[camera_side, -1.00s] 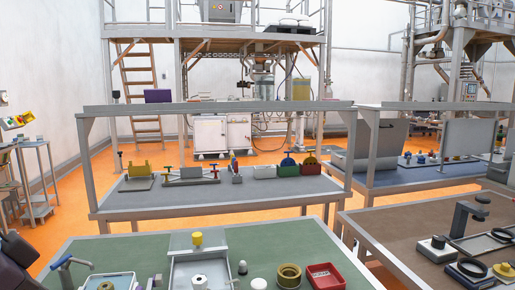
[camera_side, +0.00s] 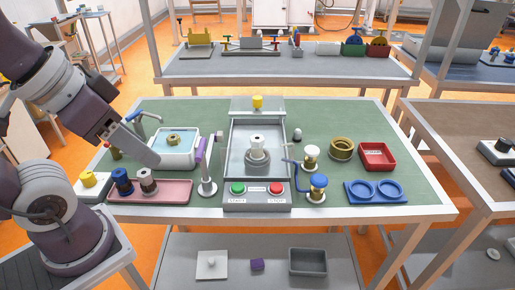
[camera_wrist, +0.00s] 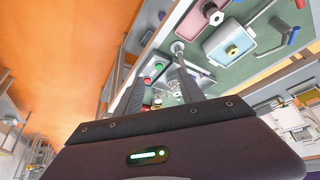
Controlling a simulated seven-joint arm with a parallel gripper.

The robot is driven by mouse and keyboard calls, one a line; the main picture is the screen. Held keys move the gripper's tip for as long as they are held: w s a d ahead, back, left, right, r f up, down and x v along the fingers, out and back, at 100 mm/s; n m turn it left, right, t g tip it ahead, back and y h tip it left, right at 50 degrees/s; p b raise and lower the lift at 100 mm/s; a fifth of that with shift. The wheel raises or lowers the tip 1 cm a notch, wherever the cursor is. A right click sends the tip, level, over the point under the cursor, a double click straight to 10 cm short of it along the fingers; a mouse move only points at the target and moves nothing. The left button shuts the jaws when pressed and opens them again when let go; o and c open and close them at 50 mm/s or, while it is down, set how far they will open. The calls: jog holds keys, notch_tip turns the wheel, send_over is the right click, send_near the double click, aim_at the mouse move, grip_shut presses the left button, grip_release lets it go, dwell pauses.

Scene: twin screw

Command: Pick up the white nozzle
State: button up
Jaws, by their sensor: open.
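A white nozzle-like piece (camera_side: 257,142) stands upright on a grey round base in the middle of the grey machine tray (camera_side: 236,160). My gripper (camera_side: 155,163) is at the left of the table, above the pink tray and the white basin, well apart from both white pieces. In the wrist view my gripper (camera_wrist: 157,88) has its two fingers spread with nothing between them.
A white basin (camera_side: 158,160) with a brass nut and a pink tray (camera_side: 170,194) with spools lie at the left.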

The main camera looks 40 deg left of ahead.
jog(key=shift+o, duration=0.2)
jog(key=shift+o, duration=0.9)
jog(key=n+g, duration=0.5)
jog(key=n, duration=0.7)
send_over(256, 136)
jog(key=f, duration=0.8)
jog(key=shift+s, duration=0.25)
jog(key=shift+g, duration=0.3)
jog(key=f, duration=0.8)
jog(key=shift+w+d, duration=0.1)
jog(key=shift+w, duration=0.15)
grip_shut()
